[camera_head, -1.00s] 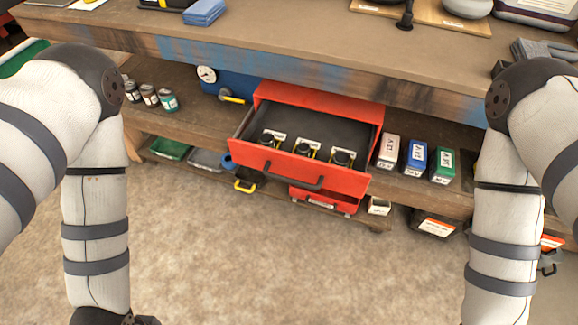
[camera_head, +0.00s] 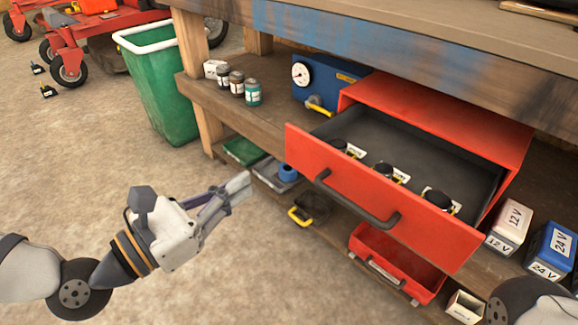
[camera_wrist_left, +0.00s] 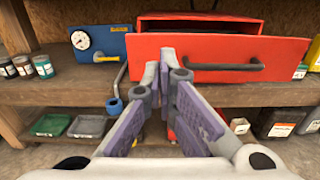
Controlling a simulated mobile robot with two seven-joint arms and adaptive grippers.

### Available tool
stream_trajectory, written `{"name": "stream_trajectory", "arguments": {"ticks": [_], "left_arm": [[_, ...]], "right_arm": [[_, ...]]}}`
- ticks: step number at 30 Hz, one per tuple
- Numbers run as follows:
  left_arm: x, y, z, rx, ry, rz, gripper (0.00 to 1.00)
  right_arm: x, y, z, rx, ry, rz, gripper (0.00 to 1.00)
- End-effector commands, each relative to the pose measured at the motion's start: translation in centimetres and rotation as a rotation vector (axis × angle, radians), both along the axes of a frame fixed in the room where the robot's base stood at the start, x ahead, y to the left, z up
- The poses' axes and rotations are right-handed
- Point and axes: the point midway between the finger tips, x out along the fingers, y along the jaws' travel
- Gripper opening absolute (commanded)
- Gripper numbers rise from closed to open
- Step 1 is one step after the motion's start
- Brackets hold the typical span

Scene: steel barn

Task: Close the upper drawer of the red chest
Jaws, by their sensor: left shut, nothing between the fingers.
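The red chest (camera_head: 440,108) stands on the shelf under the workbench. Its upper drawer (camera_head: 375,195) is pulled out toward me, with a black bar handle (camera_head: 355,203) on its front and several dark round items with labels inside. In the left wrist view the drawer front (camera_wrist_left: 220,48) is ahead, to the upper right of the fingers. My left gripper (camera_head: 246,182) is shut and empty, in front of the drawer and left of its front panel, apart from it. My right gripper is out of view; only part of my right arm shows at the lower right corner.
A red open bin (camera_head: 395,262) sits below the drawer. A blue gauge box (camera_head: 327,83) and several jars (camera_head: 253,93) stand left of the chest; labelled 12 V and 24 V boxes (camera_head: 511,228) stand right. A green bin (camera_head: 162,85) is at the left. Floor before the shelf is clear.

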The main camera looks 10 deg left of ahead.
Motion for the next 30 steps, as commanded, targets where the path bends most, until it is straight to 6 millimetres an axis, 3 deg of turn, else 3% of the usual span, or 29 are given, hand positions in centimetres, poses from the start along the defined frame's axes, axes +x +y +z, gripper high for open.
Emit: {"name": "stream_trajectory", "arguments": {"ticks": [18, 30], "left_arm": [[9.5, -7.3, 0.1, 0.005, 0.003, -0.006, 0.00], [10.8, -8.1, 0.1, 0.005, 0.005, -0.004, 0.00]], "right_arm": [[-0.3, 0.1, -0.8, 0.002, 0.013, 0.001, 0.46], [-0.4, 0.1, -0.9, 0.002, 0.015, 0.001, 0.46]]}}
